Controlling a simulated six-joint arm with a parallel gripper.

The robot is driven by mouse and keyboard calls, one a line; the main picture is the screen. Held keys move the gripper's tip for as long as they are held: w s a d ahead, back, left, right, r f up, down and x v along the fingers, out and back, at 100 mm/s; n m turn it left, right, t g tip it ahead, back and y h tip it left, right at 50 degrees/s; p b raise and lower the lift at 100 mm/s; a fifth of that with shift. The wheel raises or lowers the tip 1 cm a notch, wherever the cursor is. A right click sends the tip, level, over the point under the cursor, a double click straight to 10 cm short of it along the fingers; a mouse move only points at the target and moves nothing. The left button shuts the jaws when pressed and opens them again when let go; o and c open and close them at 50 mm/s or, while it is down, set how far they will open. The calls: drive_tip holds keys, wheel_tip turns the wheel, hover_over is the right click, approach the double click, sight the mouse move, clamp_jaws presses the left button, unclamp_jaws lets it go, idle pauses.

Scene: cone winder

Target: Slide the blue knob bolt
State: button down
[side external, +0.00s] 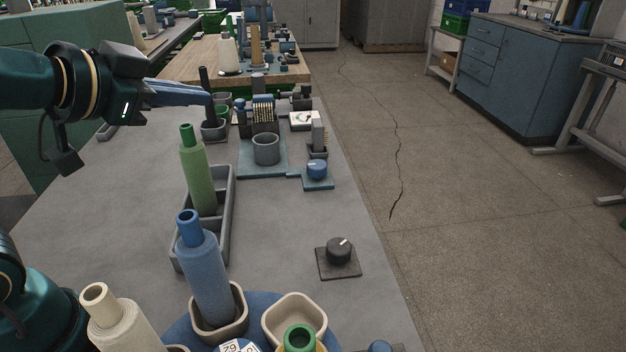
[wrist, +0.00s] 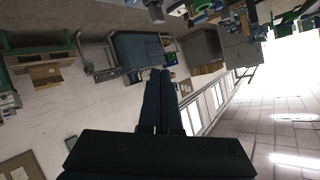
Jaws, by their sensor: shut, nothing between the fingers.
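A blue knob (side external: 317,169) with a white mark on top sits on a blue-grey plate at the right side of the table, beyond the black knob. A second small blue knob (side external: 380,347) shows at the bottom edge, mostly cut off. I cannot tell which of them is the bolt's knob. My gripper (side external: 208,98) is shut and empty, held above the table at the upper left, well apart from both blue knobs. Its fingers point right in the side view. In the wrist view, the closed fingers (wrist: 160,74) point out over the room, and no blue knob can be made out.
A green cone (side external: 197,175) and a blue cone (side external: 205,270) stand upright near the grey tray (side external: 231,215). A black knob (side external: 338,250) sits at the right. A grey cup (side external: 266,148) and several small fixtures stand farther back. The table's left part is bare.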

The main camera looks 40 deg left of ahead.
drive_tip(key=w+d+r+m+t+h, duration=0.3)
drive_tip(key=w+d+r+m, duration=0.1)
drive_tip(key=w+d+m, duration=0.1)
drive_tip(key=d+f+m+g+h, duration=0.2)
drive_tip(key=d+m+g+h, duration=0.2)
drive_tip(key=d+m+h, duration=0.5)
drive_tip(key=s+d+f+m+g, duration=0.2)
drive_tip(key=d+f+m+g, duration=0.1)
drive_tip(key=f, duration=0.5)
drive_tip(key=s+d+f+m+g+y, duration=0.1)
drive_tip(key=s+d+f+m+g, duration=0.2)
drive_tip(key=f, duration=0.5)
drive_tip(key=s+d+f+m+g+y, duration=0.1)
drive_tip(key=s+d+f+m+g, duration=0.2)
drive_tip(key=d+f+m+g, duration=0.2)
drive_tip(key=shift+s+d+f+g, duration=0.1)
drive_tip(key=shift+d+f+g, duration=0.2)
drive_tip(key=shift+f, duration=0.35)
drive_tip(key=shift+s+d+f+g, duration=0.1)
drive_tip(key=shift+d+f+g, duration=0.2)
drive_tip(key=shift+f, duration=0.3)
drive_tip(key=shift+s+d+f+g, duration=0.1)
drive_tip(key=shift+d+f+g, duration=0.2)
drive_tip(key=shift+f, duration=0.35)
